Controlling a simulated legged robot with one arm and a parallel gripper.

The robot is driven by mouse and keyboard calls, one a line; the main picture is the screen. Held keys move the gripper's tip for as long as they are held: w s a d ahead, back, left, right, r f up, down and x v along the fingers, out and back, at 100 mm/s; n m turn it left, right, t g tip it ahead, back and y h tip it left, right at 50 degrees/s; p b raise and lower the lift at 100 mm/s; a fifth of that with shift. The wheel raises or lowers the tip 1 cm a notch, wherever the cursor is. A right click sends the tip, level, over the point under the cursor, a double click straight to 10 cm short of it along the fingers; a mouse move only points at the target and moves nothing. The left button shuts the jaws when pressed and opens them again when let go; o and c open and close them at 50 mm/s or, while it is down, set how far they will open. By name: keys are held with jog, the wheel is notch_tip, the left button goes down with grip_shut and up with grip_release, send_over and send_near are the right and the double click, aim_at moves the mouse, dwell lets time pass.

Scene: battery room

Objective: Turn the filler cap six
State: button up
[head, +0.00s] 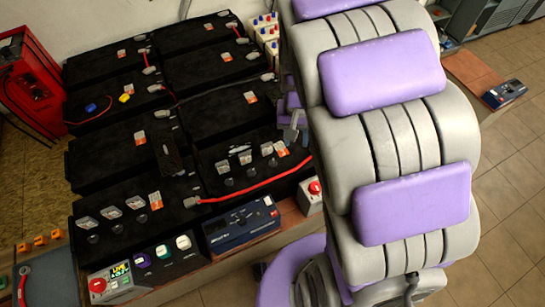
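Small dark filler caps sit on the two nearest black batteries, with grey tags beside them. One row of caps (117,228) is on the front left battery (90,195). Another row of caps (249,172) is on the right battery (222,197). Any numbers on the tags are too small to read, so I cannot tell which cap is six. A small grey and purple part that looks like my gripper (294,131) shows at the left edge of my arm, over the right battery's far right end. My arm hides most of it; its finger opening and any contact are unclear.
More black batteries (210,65) fill the rack behind. A red cable (255,189) crosses the right battery's front. A blue device (242,226), a panel with a red button (108,284) and a red-button box (311,190) line the front. A red cabinet (30,85) stands left. Tiled floor is open at right.

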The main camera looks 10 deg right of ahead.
jog(key=w+f, duration=0.7)
send_over(273, 161)
notch_tip(273, 161, down, 10)
jog(key=shift+m+t, duration=0.4)
notch_tip(273, 161, down, 17)
jog(key=b, duration=0.2)
jog(key=shift+w+b, duration=0.1)
jog(key=shift+b, duration=0.25)
grip_shut()
